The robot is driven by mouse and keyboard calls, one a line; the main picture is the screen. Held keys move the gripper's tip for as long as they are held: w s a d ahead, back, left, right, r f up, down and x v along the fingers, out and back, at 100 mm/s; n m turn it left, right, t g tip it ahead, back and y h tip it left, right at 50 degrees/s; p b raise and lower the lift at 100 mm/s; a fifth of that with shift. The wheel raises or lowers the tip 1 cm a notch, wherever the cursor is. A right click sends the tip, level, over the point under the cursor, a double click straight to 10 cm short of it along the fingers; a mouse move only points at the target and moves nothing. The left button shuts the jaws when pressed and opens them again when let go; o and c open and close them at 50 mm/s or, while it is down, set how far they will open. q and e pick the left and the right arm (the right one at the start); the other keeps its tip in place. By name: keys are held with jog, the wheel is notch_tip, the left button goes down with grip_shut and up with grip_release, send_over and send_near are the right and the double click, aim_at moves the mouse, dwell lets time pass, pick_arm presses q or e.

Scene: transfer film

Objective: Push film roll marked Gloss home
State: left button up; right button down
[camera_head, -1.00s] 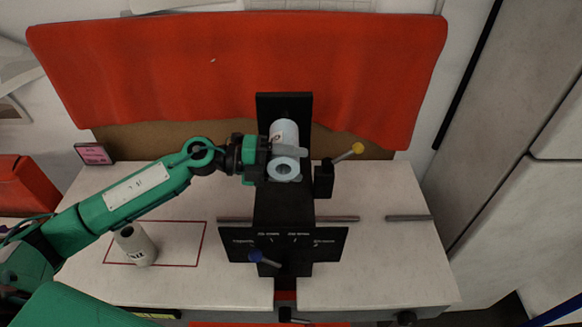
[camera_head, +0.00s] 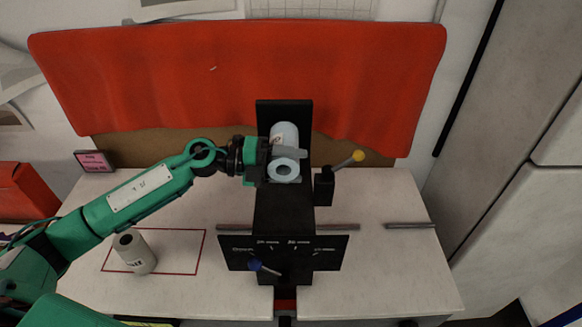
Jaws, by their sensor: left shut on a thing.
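A pale blue-white film roll (camera_head: 285,135) sits at the upper part of the black machine (camera_head: 283,212), its hollow end facing me. I cannot read any mark on it. My left gripper (camera_head: 268,158) comes in from the left and is shut on this roll near its front end; the fingers hide part of it. A second, whitish roll (camera_head: 136,252) with dark lettering too small to read stands tilted in the picture inside a red outlined rectangle (camera_head: 199,254) on the table. My right gripper is not in view.
A metal rod (camera_head: 233,227) crosses behind the panel. The table (camera_head: 385,270) is clear on the right.

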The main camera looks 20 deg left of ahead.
pick_arm(q)
jog(key=shift+w+a, duration=0.2)
jog(key=shift+w, duration=0.45)
jog(key=shift+w+a, duration=0.15)
jog(key=shift+w, duration=0.5)
jog(key=o, duration=1.3)
jog(key=shift+a+b, duration=0.1)
jog(key=shift+b, duration=0.2)
jog(key=shift+a+f, duration=0.1)
jog(key=shift+a, duration=0.15)
jog(key=b+v, duration=0.3)
jog(key=v, duration=0.3)
jog(key=b+v, duration=0.3)
jog(key=v, duration=0.4)
jog(key=shift+s+r, duration=0.1)
jog(key=shift+r, duration=0.15)
